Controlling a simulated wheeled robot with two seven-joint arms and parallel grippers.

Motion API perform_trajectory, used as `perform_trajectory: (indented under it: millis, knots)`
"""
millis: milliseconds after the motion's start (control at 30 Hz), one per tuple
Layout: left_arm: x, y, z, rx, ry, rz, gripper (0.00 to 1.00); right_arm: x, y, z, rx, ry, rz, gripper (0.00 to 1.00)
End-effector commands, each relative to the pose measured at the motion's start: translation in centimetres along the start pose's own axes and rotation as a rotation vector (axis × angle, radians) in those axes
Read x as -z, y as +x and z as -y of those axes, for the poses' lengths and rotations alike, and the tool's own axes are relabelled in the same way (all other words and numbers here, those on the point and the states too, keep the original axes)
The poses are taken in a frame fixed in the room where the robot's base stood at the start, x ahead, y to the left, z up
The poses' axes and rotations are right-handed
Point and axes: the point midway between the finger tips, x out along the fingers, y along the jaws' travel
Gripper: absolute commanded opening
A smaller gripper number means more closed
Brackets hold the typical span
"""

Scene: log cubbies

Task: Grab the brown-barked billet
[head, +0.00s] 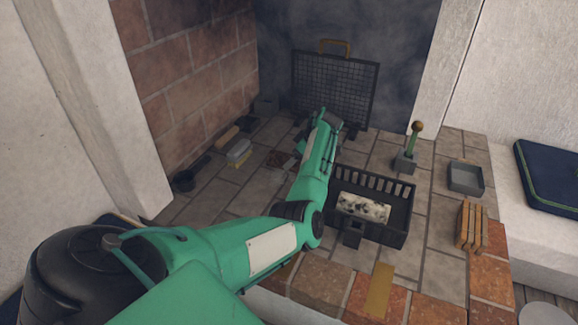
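A billet with white, black-patched bark (364,207) lies in the black slatted basket (398,231) on the hearth. I cannot make out a billet that is clearly brown-barked. A small tan, rounded piece (228,135) lies at the back left by the brick wall; it is too small to identify. My green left arm reaches across the hearth, left of the basket. Its far end, with the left gripper (328,118), is in front of the mesh screen. The fingers are not clear, and the arm hides part of the hearth. My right gripper is not in view.
A black mesh screen (350,88) with a tan handle stands at the back. A bundle of wood sticks (470,226), a grey tray (466,178) and a knobbed green-handled stand (407,160) are on the right. A grey-white block (239,152) lies at the left.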

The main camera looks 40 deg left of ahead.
Motion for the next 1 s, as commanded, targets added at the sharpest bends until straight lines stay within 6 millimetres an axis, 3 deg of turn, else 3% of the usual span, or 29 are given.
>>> perform_trajectory:
  millis: [167, 467, 500, 767, 1000]
  knots:
    - [-0.1, 2.2, 0.0, 0.001, 0.000, -0.001, 0.80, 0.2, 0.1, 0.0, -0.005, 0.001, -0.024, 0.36]
    - [0.1, 2.5, 0.0, 0.000, 0.001, -0.001, 0.80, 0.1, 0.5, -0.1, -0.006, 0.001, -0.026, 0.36]
    - [0.0, 2.5, 0.0, 0.000, 0.001, -0.001, 0.78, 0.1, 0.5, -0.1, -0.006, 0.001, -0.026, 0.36]
    - [0.0, 2.5, 0.0, 0.000, 0.001, 0.000, 0.27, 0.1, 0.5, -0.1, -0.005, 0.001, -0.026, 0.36]
    - [0.1, 2.5, 0.0, -0.001, 0.000, -0.001, 0.24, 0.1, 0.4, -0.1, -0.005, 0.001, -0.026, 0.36]
